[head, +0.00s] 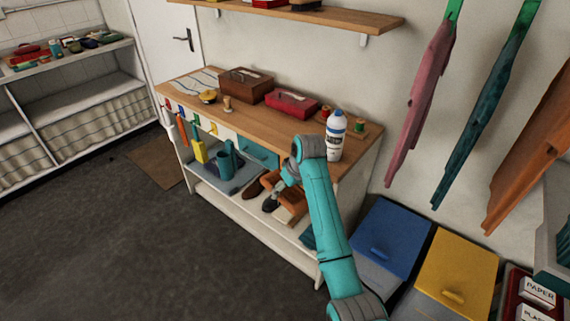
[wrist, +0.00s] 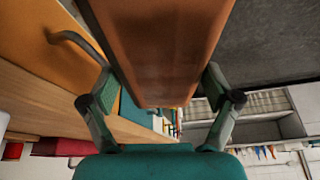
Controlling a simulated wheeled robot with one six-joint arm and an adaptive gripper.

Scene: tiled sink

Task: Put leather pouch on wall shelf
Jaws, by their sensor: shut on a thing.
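My gripper (wrist: 160,82) is shut on a smooth brown thing, which looks like the leather pouch (wrist: 158,45); its far end runs out of the wrist view. In the head view my gripper (head: 280,193) is low at the front of the workbench, below the top and by its open lower shelf. Orange-brown patches show around it there, but I cannot tell which is the pouch. The wooden wall shelf (head: 345,20) is high on the wall above the bench, well above my gripper.
The workbench top (head: 235,107) holds a brown box (head: 245,84), a red box (head: 291,103) and a white bottle (head: 335,134). Blue (head: 380,240) and yellow (head: 455,270) bins stand at right. The floor at left is clear.

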